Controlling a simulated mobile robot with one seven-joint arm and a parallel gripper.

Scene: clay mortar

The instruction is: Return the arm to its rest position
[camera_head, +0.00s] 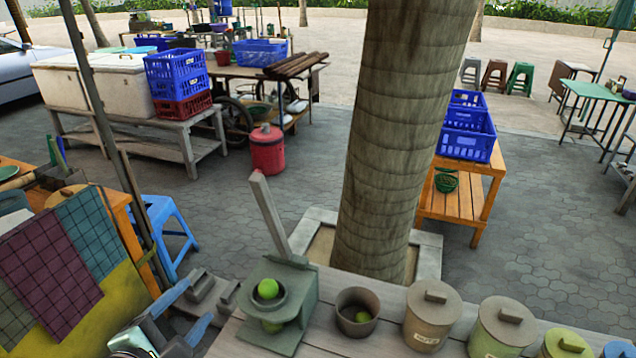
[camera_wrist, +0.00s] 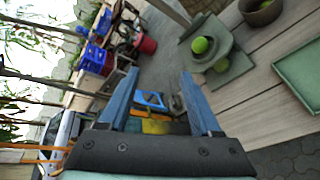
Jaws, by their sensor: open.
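My gripper (camera_head: 192,306) is at the bottom left of the head view, left of the counter's grey-green press. Its two blue fingers are spread apart. In the wrist view my gripper (camera_wrist: 159,78) shows nothing between the fingertips; the blue stool (camera_wrist: 152,100) and paving lie beyond them. The press (camera_head: 285,310) holds a green lime (camera_head: 267,289) in its cup, with its long handle raised. A second green shape shows low in the press's opening.
Lidded canisters (camera_head: 433,316) line the wooden counter (camera_head: 392,300) to the right. A tree trunk (camera_head: 395,150) rises behind it. A cloth-draped table (camera_head: 62,265) and thin pole (camera_head: 105,130) are left. A green tray (camera_wrist: 300,75) shows in the wrist view. Open paving lies behind.

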